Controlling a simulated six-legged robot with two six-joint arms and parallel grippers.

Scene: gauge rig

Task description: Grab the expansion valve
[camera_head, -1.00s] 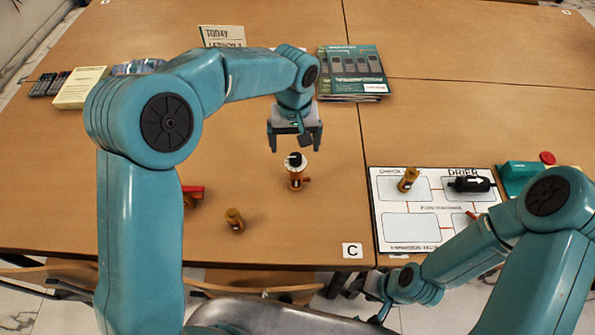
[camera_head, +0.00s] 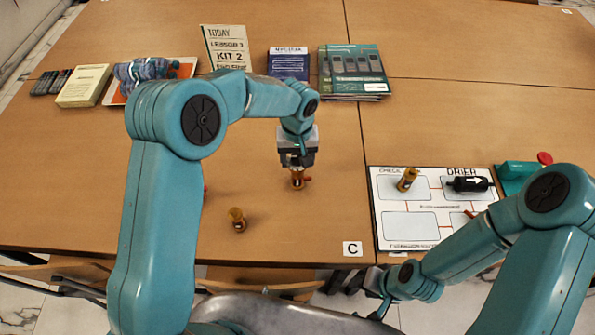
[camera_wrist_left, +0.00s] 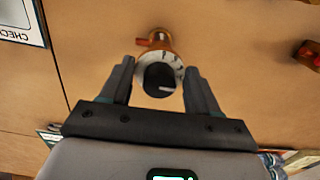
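The valve, a brass body with a white dial and black knob on top, stands upright on the table; its lower part (camera_head: 297,183) shows under my left gripper (camera_head: 296,163). In the left wrist view the valve (camera_wrist_left: 160,68) sits between the two fingers of the left gripper (camera_wrist_left: 158,68). The fingers are open, one on each side of the dial, with small gaps. My right gripper (camera_head: 377,297) is low at the front edge, and its fingers are too small and hidden to judge.
A small brass fitting (camera_head: 238,220) stands front left of the valve. A white diagram board (camera_head: 409,224) at right holds a brass part (camera_head: 407,179) and a black drier (camera_head: 467,184). Booklets (camera_head: 352,72) lie at the back. Table around the valve is mostly clear.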

